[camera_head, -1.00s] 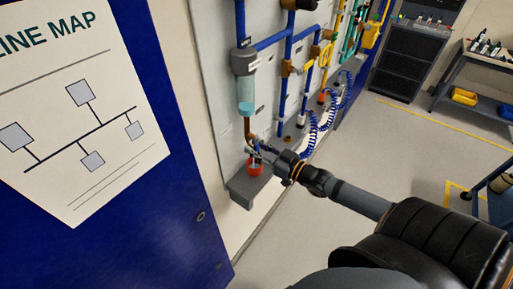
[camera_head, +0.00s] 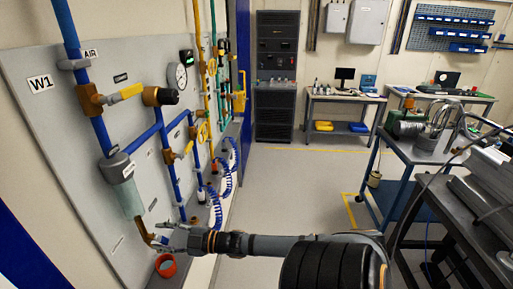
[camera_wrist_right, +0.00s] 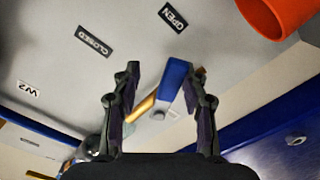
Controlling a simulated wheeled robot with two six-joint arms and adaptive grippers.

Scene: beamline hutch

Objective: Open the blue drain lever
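The blue drain lever (camera_wrist_right: 172,82) shows in the right wrist view, joined to a brass drain fitting (camera_wrist_right: 143,108). Labels on the grey surface beside it read OPEN (camera_wrist_right: 172,17) and CLOSED (camera_wrist_right: 94,41). My right gripper (camera_wrist_right: 166,70) is open, with its fingers apart on either side of the lever. The lever lies nearer the right-hand finger in that view; contact cannot be told. In the head view my right gripper (camera_head: 172,238) is beside the brass drain pipe (camera_head: 143,231) under the clear filter bowl (camera_head: 127,196). My left gripper is not in view.
An orange-red cup (camera_head: 165,265) sits below the drain, close to the gripper; it also shows in the wrist view (camera_wrist_right: 278,14). Blue pipes (camera_head: 99,135), valves and coiled blue hoses (camera_head: 217,208) line the panel. A cart (camera_head: 400,150) stands at right. Open floor (camera_head: 300,185) lies beyond my arm.

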